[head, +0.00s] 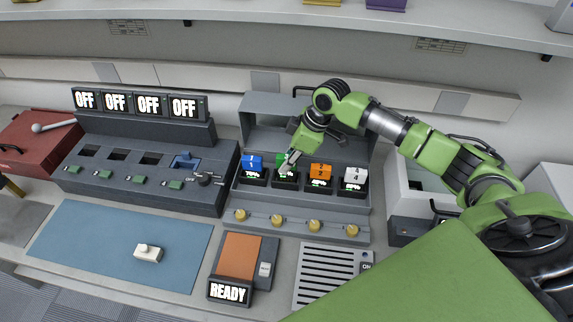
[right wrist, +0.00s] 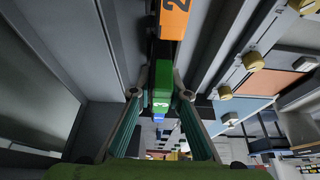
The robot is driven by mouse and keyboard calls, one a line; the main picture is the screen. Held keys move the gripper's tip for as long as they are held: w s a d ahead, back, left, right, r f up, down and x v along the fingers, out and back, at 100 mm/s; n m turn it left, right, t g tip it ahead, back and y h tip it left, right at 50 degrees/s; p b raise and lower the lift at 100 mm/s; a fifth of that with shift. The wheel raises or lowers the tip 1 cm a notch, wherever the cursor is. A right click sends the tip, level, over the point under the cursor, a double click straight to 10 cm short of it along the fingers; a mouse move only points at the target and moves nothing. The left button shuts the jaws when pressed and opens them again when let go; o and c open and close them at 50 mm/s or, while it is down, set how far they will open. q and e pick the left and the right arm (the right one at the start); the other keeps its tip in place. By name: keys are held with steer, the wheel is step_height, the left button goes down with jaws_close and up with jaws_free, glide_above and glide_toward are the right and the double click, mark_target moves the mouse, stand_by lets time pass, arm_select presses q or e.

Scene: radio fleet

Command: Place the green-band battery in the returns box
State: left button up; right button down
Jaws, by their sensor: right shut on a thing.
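The green-band battery (head: 284,158) stands in the grey charging rack (head: 345,205), in the row between the blue-topped battery (head: 251,162) and the orange-topped battery (head: 320,171). My right gripper (head: 291,158) reaches down onto it and partly hides it. In the right wrist view, the green top marked 3 (right wrist: 162,97) is between the fingers, which are shut on it. I cannot tell whether it is lifted from its slot. My left gripper is not in view. No box is clearly marked as the returns box.
A white-topped battery (head: 354,177) fills the rack's right end. A console with OFF displays (head: 145,104) and a red case (head: 38,138) stand left. A READY device (head: 238,265) and a blue mat (head: 110,235) lie in front. A light-coloured box (head: 403,190) stands right of the rack.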

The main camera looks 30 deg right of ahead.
steer(key=shift+a+f, duration=0.1)
steer(key=shift+f, duration=0.75)
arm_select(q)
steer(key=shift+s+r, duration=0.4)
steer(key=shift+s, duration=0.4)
arm_select(e)
steer(key=shift+f, duration=0.1)
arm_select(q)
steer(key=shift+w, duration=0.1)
arm_select(e)
steer(key=shift+f, duration=0.15)
steer(key=c, duration=1.9)
jaws_free()
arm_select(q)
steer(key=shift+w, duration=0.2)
arm_select(e)
steer(key=shift+s+r, duration=0.1)
steer(key=shift+r, duration=0.2)
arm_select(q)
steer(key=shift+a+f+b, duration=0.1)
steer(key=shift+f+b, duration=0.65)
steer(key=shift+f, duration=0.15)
arm_select(e)
steer(key=v, duration=1.1)
steer(key=shift+d+r, duration=0.2)
steer(key=shift+r, duration=0.15)
